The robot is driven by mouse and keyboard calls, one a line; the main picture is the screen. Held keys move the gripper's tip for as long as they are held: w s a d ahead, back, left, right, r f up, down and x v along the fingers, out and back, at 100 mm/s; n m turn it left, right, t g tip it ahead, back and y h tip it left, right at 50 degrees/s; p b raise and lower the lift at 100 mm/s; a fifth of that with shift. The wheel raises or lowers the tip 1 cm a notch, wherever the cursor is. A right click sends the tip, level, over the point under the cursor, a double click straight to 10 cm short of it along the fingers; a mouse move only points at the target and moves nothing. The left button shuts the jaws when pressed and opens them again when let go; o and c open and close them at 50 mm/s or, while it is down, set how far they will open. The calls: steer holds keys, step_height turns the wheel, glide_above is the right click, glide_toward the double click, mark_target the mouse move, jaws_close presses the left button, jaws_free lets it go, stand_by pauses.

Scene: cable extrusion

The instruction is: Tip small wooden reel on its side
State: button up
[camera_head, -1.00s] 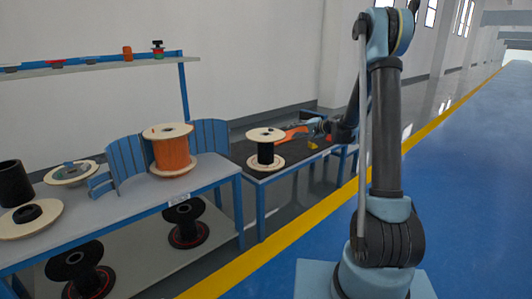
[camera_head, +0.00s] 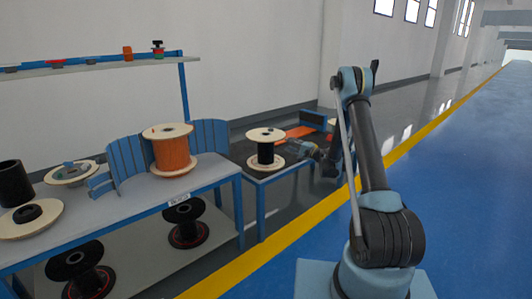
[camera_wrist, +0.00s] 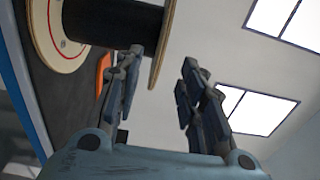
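The small wooden reel (camera_head: 265,149) stands upright on the dark-topped table, with pale round flanges and black cable wound between them. In the wrist view, the reel (camera_wrist: 112,22) fills the upper left, its pale flange at the left and the other flange near the top middle. My gripper (camera_wrist: 160,60) is open and empty, its two blue-grey fingers apart. The left finger overlaps the black winding in this view; I cannot tell whether it touches. In the head view, my gripper (camera_head: 296,149) is close to the reel's right side.
The dark-topped table (camera_head: 239,151) also carries an orange item (camera_head: 300,131) and a blue box behind the reel. A larger orange reel (camera_head: 174,152) stands on the grey bench (camera_head: 212,170) at left. Blue floor is open at right.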

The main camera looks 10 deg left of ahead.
mark_target(280, 140)
steer(key=shift+x, duration=5.4)
jaws_close()
